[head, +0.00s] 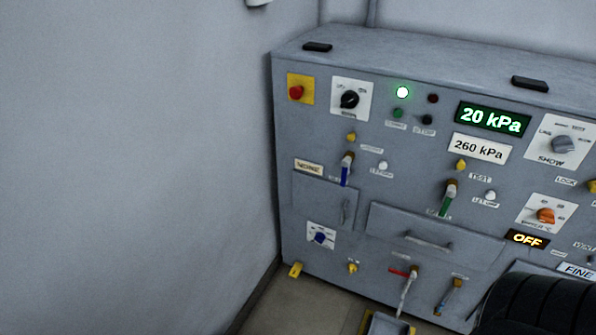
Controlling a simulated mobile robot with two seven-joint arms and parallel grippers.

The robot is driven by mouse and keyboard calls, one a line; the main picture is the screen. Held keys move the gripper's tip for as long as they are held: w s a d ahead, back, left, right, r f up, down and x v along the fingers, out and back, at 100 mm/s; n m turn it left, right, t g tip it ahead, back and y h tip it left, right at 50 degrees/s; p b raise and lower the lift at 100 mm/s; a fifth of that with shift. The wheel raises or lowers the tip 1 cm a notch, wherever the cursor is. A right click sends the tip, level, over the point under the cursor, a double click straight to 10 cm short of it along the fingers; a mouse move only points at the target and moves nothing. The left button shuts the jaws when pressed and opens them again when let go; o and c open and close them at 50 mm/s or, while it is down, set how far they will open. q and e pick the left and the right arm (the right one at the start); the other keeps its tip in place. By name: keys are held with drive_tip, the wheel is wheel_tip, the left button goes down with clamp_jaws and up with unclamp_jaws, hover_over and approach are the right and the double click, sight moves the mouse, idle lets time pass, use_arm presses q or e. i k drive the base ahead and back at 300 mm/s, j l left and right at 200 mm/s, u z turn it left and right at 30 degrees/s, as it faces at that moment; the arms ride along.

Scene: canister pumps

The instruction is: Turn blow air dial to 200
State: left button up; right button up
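A grey control cabinet carries several dials, and their small print is too blurred to tell which is the blow air dial. A blue dial (320,238) sits on a white plate at the lower left. A black dial (349,99) is at the upper left. An orange dial (545,215) is at the right, above a display reading OFF (527,239). A grey dial (563,144) is on a plate marked SHOW. A green-lit display (492,118) reads 20 kPa, and a white plate below it (479,148) reads 260 kPa.
Blue (344,174), green (446,205) and red (399,272) levers stick out of the front. A drawer (395,232) with a handle spans the middle. A wall closes off the left side. The cabinet's lower right corner is hidden. Some floor (290,318) is bare at lower left.

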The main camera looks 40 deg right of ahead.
sight(319, 237)
drive_tip(key=z, duration=1.1)
drive_tip(key=l+z, duration=0.15)
drive_tip(key=z, duration=0.25)
drive_tip(key=i+l+z, duration=0.1)
drive_tip(key=z, duration=0.3)
drive_tip(key=i+z, duration=0.15)
drive_tip(key=z, duration=0.25)
drive_tip(key=i+l, duration=0.25)
drive_tip(key=i, duration=0.1)
